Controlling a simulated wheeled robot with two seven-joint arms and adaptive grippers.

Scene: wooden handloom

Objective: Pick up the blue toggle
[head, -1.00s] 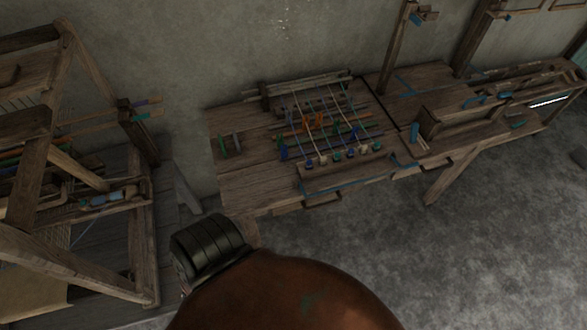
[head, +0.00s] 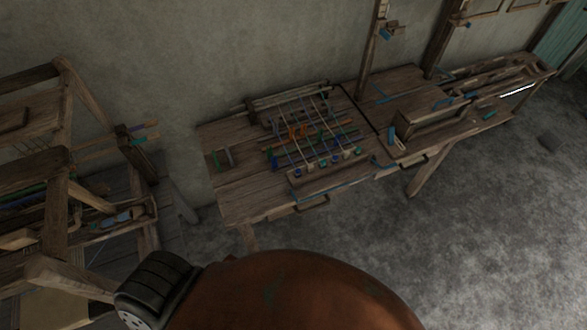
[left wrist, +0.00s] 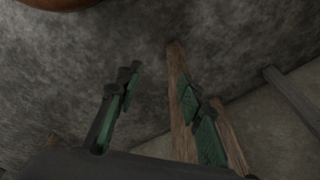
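Several small blue pieces are on the wooden bench in the head view, and I cannot tell which is the blue toggle. One upright blue piece (head: 392,135) stands right of the strung frame. Another blue piece (head: 275,162) is at the frame's left side. In the left wrist view my left gripper (left wrist: 160,85) has its two green-padded fingers apart, with nothing between them. It points toward grey floor and wooden posts, away from any blue piece. In the head view only my arm links show at the bottom. My right gripper is not in view.
The bench (head: 235,200) runs along the wall with a strung frame (head: 290,98) and a wooden box (head: 440,120) on it. A handloom frame (head: 75,190) stands at the left. Grey floor (head: 480,200) is clear in front of the bench.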

